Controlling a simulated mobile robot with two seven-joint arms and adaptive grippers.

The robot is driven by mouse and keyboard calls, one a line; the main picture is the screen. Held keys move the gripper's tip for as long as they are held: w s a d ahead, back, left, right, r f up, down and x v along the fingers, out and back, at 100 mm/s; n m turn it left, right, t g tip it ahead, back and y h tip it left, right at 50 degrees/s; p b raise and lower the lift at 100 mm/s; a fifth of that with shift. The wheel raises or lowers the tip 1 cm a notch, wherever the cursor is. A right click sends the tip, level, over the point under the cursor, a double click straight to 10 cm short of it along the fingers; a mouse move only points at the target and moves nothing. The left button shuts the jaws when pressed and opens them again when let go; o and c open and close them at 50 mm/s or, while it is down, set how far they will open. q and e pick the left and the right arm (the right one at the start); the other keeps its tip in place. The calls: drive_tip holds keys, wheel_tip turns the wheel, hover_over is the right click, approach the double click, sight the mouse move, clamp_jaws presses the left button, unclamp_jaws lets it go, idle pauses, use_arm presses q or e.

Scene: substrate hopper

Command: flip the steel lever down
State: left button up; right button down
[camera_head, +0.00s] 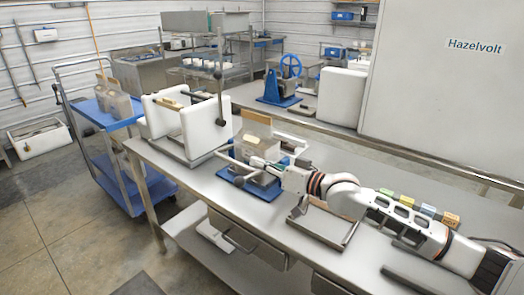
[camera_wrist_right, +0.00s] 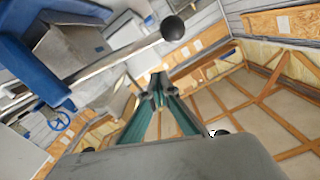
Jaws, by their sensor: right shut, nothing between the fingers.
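In the right wrist view a steel lever (camera_wrist_right: 115,62) with a black ball knob (camera_wrist_right: 172,28) runs out from a blue part (camera_wrist_right: 35,70). My right gripper (camera_head: 257,163) reaches in from the right, just above the blue base. Its teal fingers (camera_wrist_right: 157,92) are shut and empty, with a gap to the lever in the wrist view. My left gripper is not in view.
A frame with white side panels (camera_head: 205,126) stands left of the blue base. A tan-topped container (camera_head: 256,130) is behind my gripper. A shallow metal tray (camera_head: 323,229) lies in front of my right arm. Coloured blocks (camera_head: 407,201) stand behind the arm. A blue cart (camera_head: 105,115) is at left.

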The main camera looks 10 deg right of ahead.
sight(248, 176)
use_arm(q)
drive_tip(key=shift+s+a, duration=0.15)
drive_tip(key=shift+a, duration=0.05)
use_arm(e)
drive_tip(key=f+n, duration=0.2)
drive_tip(key=s+a+f+n, duration=0.1)
drive_tip(key=f, duration=0.1)
drive_tip(key=shift+a+f, duration=0.1)
drive_tip(key=shift+f, duration=0.25)
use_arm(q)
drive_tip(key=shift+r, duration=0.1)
use_arm(e)
wheel_tip(248, 176, up, 5)
drive_tip(key=p, duration=0.5)
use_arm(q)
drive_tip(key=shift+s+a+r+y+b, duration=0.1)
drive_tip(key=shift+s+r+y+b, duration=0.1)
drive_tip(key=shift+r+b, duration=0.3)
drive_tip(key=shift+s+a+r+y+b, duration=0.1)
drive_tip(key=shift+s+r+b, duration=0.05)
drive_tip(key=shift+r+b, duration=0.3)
use_arm(e)
drive_tip(key=v, duration=1)
drive_tip(key=shift+d, duration=0.45)
